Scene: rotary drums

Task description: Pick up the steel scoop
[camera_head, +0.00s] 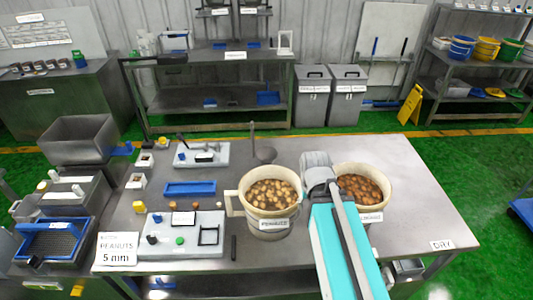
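A dark grey, ladle-like thing that looks like the steel scoop (265,154) is on the steel table (400,185), behind the peanut bucket. Its thin handle stands up at its left. The cream bucket labelled peanuts (270,224) holds pale nuts. A second cream bucket (382,188) with browner nuts stands to its right, partly hidden by my arm. The grey end of my arm with my gripper (316,164) is between the two buckets, to the right of the scoop and apart from it. The fingers cannot be made out.
A blue tray (190,188), white boards with small parts (201,154) and a peanuts 5 mm sign (117,249) occupy the table's left. The table's right side is mostly clear. A rear bench (190,118), grey bins (313,97) and a yellow floor sign (411,104) stand behind.

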